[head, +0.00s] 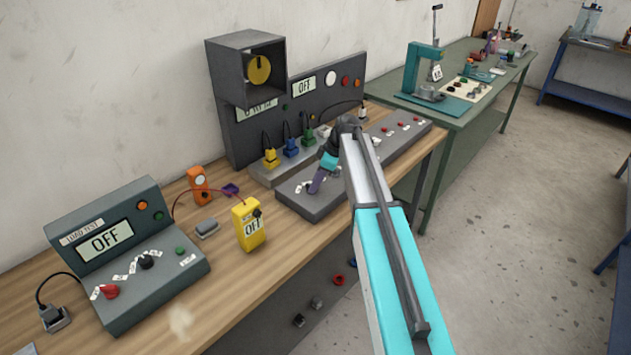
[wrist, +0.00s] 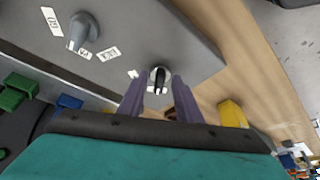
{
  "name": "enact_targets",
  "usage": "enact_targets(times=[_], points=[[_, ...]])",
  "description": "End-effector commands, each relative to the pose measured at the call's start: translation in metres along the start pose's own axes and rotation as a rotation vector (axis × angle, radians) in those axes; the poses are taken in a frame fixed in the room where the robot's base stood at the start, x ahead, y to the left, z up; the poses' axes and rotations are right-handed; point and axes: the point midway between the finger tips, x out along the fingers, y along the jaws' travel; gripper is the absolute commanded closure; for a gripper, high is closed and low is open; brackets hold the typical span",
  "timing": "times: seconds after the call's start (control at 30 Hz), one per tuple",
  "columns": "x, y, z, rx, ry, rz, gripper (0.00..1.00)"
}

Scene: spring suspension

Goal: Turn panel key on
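The panel key (wrist: 158,76) is a small black key in a round silver lock on the grey console, in the middle of the wrist view. A label lies just beside it. In the head view my gripper hides the key. My gripper (wrist: 157,91) has two purple fingers, apart, one on each side of the key; I cannot tell whether they touch it. In the head view my gripper (head: 317,184) points down at the near left end of the sloping grey console (head: 335,204). A large panel behind it has a display (head: 304,86) reading OFF.
A grey knob (wrist: 84,30) with labels sits on the console near the key. Yellow (head: 271,158), blue (head: 291,147) and green (head: 308,137) plugs stand behind the console. A yellow meter (head: 248,225) and a load test box (head: 130,255) stand left on the wooden bench.

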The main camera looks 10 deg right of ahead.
Motion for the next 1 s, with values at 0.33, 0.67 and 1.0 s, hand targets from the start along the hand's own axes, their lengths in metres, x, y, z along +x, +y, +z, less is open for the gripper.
enact_targets(times=[0.33, 0.67, 1.0], points=[[0.0, -0.0002, -0.0007, -0.001, 0.0, 0.0, 0.96], [0.0004, -0.0008, -0.001, 0.009, 0.0, 0.004, 1.0], [0.0019, -0.004, -0.0012, 0.114, 0.002, 0.049, 1.0]])
